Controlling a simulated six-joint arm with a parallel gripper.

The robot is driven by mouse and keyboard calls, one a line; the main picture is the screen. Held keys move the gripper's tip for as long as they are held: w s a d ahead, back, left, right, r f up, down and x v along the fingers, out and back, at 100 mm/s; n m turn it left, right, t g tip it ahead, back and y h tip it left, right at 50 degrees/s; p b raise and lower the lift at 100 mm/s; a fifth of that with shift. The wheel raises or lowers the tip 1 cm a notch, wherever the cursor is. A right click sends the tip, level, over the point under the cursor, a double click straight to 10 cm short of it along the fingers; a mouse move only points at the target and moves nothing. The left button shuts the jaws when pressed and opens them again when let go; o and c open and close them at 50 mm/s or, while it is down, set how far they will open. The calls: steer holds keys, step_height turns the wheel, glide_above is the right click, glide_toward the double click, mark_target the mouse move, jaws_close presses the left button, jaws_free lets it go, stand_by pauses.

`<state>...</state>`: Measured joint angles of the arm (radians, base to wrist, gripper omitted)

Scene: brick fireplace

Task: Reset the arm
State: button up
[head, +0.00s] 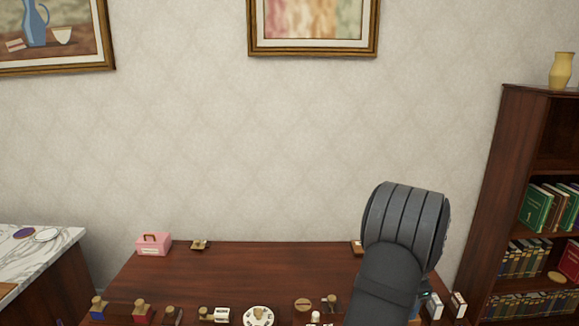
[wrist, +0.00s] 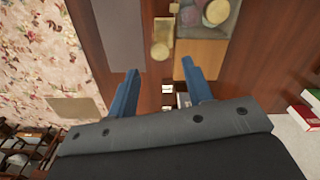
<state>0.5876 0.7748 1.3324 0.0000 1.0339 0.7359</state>
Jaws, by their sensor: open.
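My gripper shows in the wrist view (wrist: 158,82) with its two blue fingers spread apart. Nothing is held between them. In the head view my dark grey arm rises over the right part of the brown wooden desk (head: 230,275), and its jaws are hidden there. Beyond the fingers, the wrist view shows a brown wooden surface with a small yellowish object and a tray of round things (wrist: 212,12), which I cannot identify surely.
On the desk are a pink box (head: 153,244), a small brass item (head: 199,244), a white round dial (head: 258,315) and several small items along the front. A bookshelf (head: 500,170) stands at right, a marble-topped counter (head: 50,240) at left. The desk's middle is clear.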

step_height(320, 180, up, 12)
step_height(320, 180, down, 17)
steer(key=shift+f, duration=0.2)
steer(key=shift+r+n, duration=0.15)
steer(key=shift+n, duration=1.45)
steer(key=n, duration=1)
steer(key=shift+n, duration=2.1)
